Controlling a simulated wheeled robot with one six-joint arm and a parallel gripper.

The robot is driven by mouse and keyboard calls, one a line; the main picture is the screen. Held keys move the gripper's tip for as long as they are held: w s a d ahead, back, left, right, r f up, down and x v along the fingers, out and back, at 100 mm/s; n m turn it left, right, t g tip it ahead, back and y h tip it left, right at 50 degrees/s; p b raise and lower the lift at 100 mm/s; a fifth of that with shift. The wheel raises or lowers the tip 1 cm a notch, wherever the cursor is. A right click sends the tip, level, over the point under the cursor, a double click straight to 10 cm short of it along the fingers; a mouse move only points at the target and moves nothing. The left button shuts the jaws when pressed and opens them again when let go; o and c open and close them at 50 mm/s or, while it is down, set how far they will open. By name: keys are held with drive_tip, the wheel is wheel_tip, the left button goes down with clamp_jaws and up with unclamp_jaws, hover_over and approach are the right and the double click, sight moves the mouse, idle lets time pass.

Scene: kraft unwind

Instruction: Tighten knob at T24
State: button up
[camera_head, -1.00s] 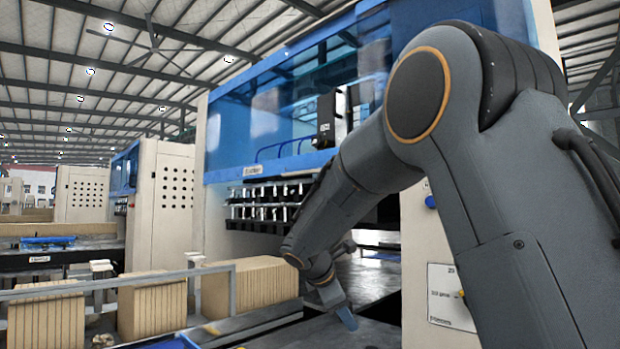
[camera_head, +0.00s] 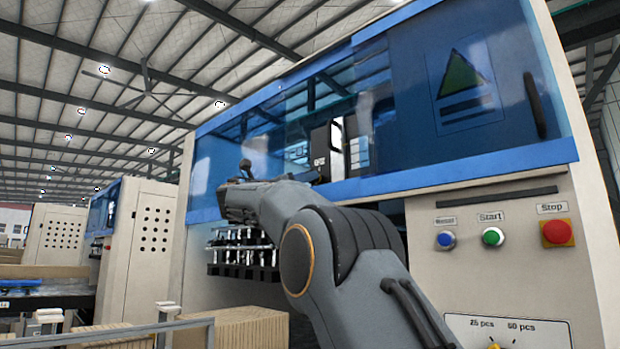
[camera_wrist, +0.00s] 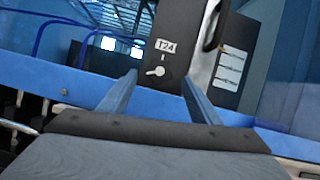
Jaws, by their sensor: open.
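The knob (camera_wrist: 155,72) is a small white lever-like part on a dark housing. It sits just below a white T24 label (camera_wrist: 165,45) in the wrist view. My gripper (camera_wrist: 157,80) is open, with its two blue-grey fingers apart and nothing between them. In the wrist view the knob appears between the fingertips, but I cannot tell how far it is beyond them. In the head view the black unit (camera_head: 327,150) shows behind the machine's blue front, and my arm reaches up toward it. The knob cannot be made out there.
A blue frame rail (camera_wrist: 60,85) crosses below the unit. A black handle (camera_wrist: 212,25) and several white labels (camera_wrist: 230,65) lie right of the knob. The machine panel has blue, green (camera_head: 493,237) and red (camera_head: 556,232) buttons. Cardboard stacks (camera_head: 250,328) stand lower left.

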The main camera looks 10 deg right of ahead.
drive_tip(key=shift+p+x, duration=1.05)
drive_tip(key=shift+x, duration=1.35)
drive_tip(key=shift+a, duration=0.1)
drive_tip(key=c, duration=1.1)
drive_tip(key=shift+o, duration=0.2)
drive_tip(key=shift+m+p, duration=0.7)
drive_tip(key=shift+p, duration=0.05)
drive_tip(key=m+g+p, duration=0.1)
drive_tip(key=m+p, duration=0.1)
drive_tip(key=m+g+h+p, duration=0.1)
drive_tip(key=m+p, duration=0.1)
drive_tip(key=p, duration=0.1)
drive_tip(key=shift+w+r+h, duration=0.1)
drive_tip(key=shift+w+h, duration=0.05)
drive_tip(key=shift+h, duration=0.15)
drive_tip(key=m+p, duration=0.1)
drive_tip(key=p, duration=0.2)
drive_tip(key=shift+m+g, duration=0.3)
drive_tip(key=shift+g, duration=0.1)
drive_tip(key=shift+m+p, duration=0.4)
drive_tip(key=shift+p, duration=0.7)
drive_tip(key=shift+a+m+g+h+p, duration=0.1)
drive_tip(key=shift+m+g+h+p, duration=0.45)
drive_tip(key=shift+p, duration=0.85)
